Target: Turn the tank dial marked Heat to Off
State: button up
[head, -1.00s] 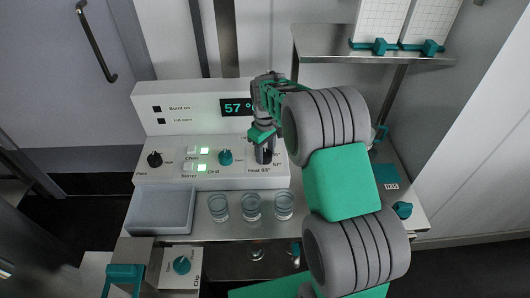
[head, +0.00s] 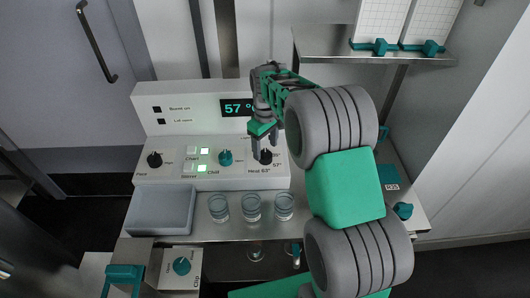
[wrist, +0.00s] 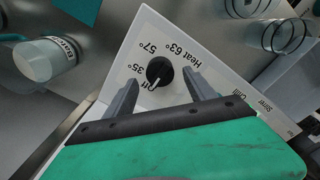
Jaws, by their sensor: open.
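The Heat dial (head: 266,157) is a round black knob at the right end of the white control panel. It also shows in the wrist view (wrist: 159,72), with 35°, 57° and 63° printed around it. A pale pointer mark is at its lower left there, beside small lettering that seems to read Off, partly unclear. My gripper (head: 264,143) is open and empty, just above and behind the dial in the head view. In the wrist view the fingers (wrist: 160,88) are spread on either side, short of the knob and apart from it.
The panel also has a black dial (head: 154,160), a teal dial (head: 225,157), lit switches and a display (head: 237,108) reading 57°. Three glass jars (head: 251,207) and a grey tray (head: 160,212) stand in front. A shelf (head: 330,45) is at upper right.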

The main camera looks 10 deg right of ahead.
aim_at(265, 153)
notch_tip(265, 153, up, 5)
jog(key=shift+f, duration=0.2)
jog(key=s+r+m+t, duration=0.1)
jog(key=s+r+m, duration=0.1)
jog(key=s+r, duration=0.3)
jog(key=s+r+m+t, duration=0.1)
jog(key=s+r+m, duration=0.15)
jog(key=s, duration=0.45)
jog(key=s+f+m+t+p, duration=0.1)
jog(key=s+m, duration=0.1)
jog(key=s, duration=0.9)
jog(key=shift+s+a+f, duration=0.25)
jog(key=shift+f, duration=0.1)
